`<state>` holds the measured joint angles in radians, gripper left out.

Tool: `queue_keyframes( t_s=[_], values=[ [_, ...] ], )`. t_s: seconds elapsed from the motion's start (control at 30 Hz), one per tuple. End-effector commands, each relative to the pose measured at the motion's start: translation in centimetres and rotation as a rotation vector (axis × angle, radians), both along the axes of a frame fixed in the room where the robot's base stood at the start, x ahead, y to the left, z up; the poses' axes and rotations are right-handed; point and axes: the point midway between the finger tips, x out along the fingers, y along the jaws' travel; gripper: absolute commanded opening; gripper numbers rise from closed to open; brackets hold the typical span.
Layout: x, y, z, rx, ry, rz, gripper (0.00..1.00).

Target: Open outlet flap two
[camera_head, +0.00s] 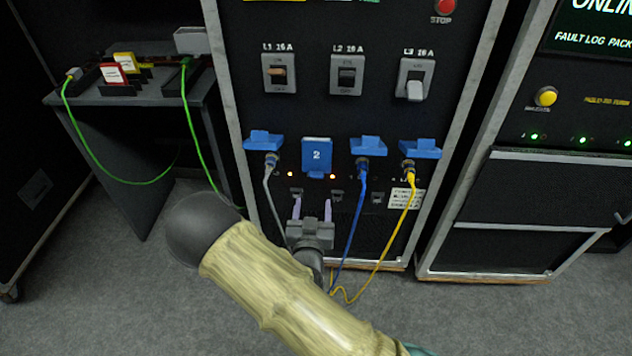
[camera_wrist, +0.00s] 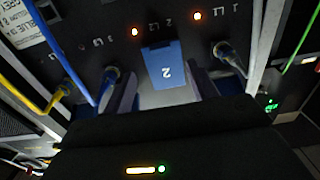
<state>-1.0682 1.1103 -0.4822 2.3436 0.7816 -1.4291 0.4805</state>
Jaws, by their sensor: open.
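Outlet flap two (camera_head: 317,154) is a blue flap marked "2", hanging shut on the front of the black rack. In the wrist view the flap (camera_wrist: 165,66) appears upside down, between the two fingers. My gripper (camera_head: 312,207) is open and empty below the flap in the head view, its pale fingers pointing up at the panel. In the wrist view the fingers of my gripper (camera_wrist: 162,95) stand to either side of the flap's free edge. I cannot tell whether either finger touches it.
The other blue flaps are raised, with a grey cable (camera_head: 268,178), a blue cable (camera_head: 361,190) and a yellow cable (camera_head: 411,190) plugged in beneath them. The blue and yellow cables hang close right of my gripper. Breaker switches (camera_head: 347,76) sit above. A side table (camera_head: 130,92) stands left.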

Motion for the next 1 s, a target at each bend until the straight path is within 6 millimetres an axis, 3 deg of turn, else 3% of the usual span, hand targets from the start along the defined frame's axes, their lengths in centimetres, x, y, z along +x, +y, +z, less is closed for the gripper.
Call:
queue_keyframes(
  t_s=[0.5,0.67,0.93,1.0],
  values=[
    [8.8,-0.3,-0.1,0.0,-0.002,-0.001,0.58],
    [10.0,-0.4,0.0,-0.002,-0.001,-0.001,0.58],
    [10.0,-0.4,0.0,-0.002,0.0,0.0,0.58],
    [10.0,-0.4,0.0,-0.002,0.0,0.0,0.44]
  ],
)
